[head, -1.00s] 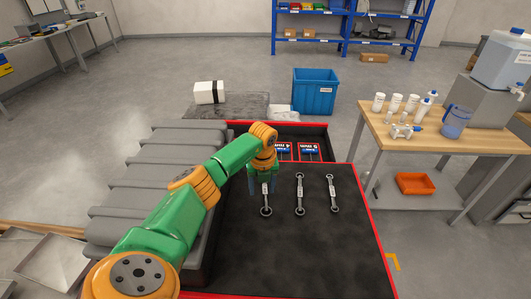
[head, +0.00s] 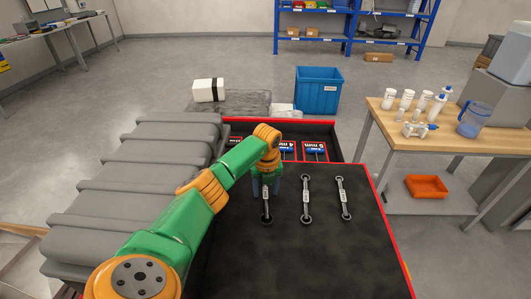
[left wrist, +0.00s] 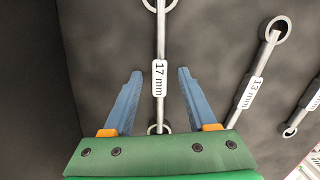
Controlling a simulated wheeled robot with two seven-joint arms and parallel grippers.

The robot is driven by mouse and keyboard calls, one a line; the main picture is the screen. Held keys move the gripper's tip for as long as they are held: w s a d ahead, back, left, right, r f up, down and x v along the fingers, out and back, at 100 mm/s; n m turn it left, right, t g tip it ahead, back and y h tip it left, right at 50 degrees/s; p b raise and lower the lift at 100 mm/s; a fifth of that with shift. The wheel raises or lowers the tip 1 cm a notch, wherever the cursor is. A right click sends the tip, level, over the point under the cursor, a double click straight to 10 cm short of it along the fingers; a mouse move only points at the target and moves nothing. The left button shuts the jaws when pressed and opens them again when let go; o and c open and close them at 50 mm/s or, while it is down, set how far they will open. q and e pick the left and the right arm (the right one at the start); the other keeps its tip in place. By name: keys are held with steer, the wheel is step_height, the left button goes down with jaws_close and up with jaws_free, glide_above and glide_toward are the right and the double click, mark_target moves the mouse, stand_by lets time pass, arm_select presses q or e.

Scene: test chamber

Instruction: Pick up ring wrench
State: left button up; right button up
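Three silver ring wrenches lie in a row on the dark mat (head: 290,250). The middle wrench (head: 305,199) has a tag reading 13 mm there (left wrist: 262,65). The rightmost wrench (head: 343,198) shows partly at the wrist view's right edge, its tag unreadable. My left gripper (head: 266,192) is open over the leftmost wrench. In the wrist view its blue fingers (left wrist: 160,72) stand apart on either side of the shaft, without visible contact. My right gripper is out of view.
Behind the mat a red-edged tray holds size labels (head: 315,151). A grey ribbed surface (head: 130,185) lies left of the mat. A wooden table (head: 465,135) with bottles and a jug (head: 472,120) stands right. A blue bin (head: 318,90) is on the floor behind.

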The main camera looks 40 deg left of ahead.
arm_select(q)
steer(key=shift+r, duration=0.1)
jaws_close()
